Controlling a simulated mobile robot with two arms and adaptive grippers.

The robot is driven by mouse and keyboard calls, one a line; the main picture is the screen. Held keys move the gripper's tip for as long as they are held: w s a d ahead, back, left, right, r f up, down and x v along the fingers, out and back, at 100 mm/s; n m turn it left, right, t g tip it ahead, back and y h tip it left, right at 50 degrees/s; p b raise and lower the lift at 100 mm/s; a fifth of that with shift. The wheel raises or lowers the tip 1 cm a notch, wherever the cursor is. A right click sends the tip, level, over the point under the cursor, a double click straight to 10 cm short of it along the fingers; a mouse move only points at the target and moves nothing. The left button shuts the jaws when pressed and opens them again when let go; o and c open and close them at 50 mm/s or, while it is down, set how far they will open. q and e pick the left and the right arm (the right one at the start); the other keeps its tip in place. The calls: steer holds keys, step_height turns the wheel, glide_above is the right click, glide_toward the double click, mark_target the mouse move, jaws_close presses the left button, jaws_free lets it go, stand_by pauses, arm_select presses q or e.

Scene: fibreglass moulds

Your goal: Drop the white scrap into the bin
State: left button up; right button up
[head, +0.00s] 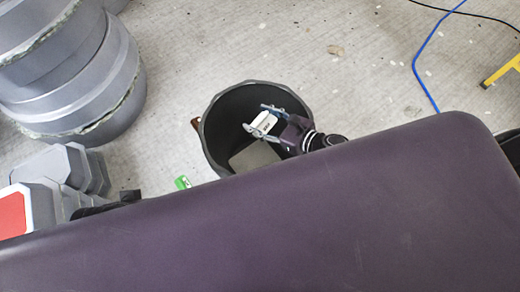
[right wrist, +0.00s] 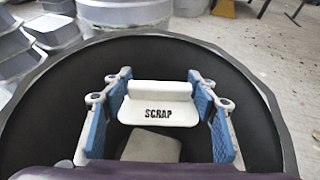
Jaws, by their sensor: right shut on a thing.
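The white scrap (head: 263,124) is a small angled piece held between the fingers of my right gripper (head: 259,117). In the right wrist view the scrap (right wrist: 158,112) faces me with the word SCRAP on it, between the blue finger pads. The dark round bin (head: 215,112) stands on the floor, and the gripper and scrap are over its opening. In the right wrist view the bin's rim (right wrist: 262,85) curves around both. How far the scrap is above the bin's floor is hard to tell. I do not make out my left gripper.
A greyish flat piece (head: 255,156) lies inside the bin. Large grey moulds (head: 75,75) are stacked at the left, with smaller grey blocks (head: 60,170) below them. A green item (head: 182,183) lies by the bin. A blue cable (head: 425,70) crosses the floor at right.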

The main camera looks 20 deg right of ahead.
steer(key=o, duration=1)
steer(key=v, duration=1.2)
